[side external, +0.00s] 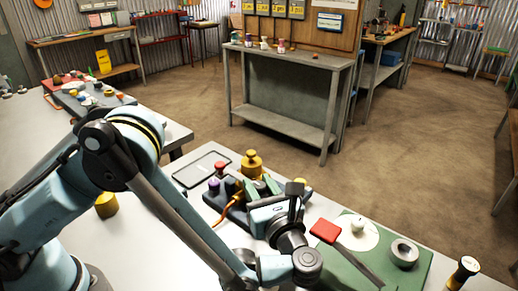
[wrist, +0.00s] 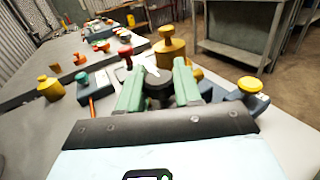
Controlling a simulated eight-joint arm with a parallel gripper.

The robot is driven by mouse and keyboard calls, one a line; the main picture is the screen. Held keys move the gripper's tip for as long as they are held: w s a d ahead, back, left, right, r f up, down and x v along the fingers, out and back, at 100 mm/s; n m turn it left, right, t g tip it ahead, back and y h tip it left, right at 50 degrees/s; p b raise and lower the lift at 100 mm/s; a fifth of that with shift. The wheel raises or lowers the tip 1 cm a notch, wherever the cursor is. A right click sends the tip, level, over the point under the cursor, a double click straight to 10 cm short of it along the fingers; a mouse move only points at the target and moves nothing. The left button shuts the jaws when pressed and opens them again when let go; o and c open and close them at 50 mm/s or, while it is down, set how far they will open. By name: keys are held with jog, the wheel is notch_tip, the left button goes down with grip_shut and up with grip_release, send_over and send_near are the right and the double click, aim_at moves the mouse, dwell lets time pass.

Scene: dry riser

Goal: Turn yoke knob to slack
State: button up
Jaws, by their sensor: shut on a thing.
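My gripper (wrist: 157,80) has two green fingers, closed on a dark round knob (wrist: 158,76) with a white mark on top. I take this for the yoke knob; no label on it is readable.
A green mat (side external: 395,262) with a white disc, a grey ring (side external: 404,252) and a red-handled tool (side external: 326,231) lies to the right. A yellow-topped knob (wrist: 250,84) sits close right of the fingers. A separate yellow cylinder (side external: 106,205) stands at the left.

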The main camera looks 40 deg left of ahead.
jog(key=shift+r, duration=0.1)
jog(key=o, duration=1)
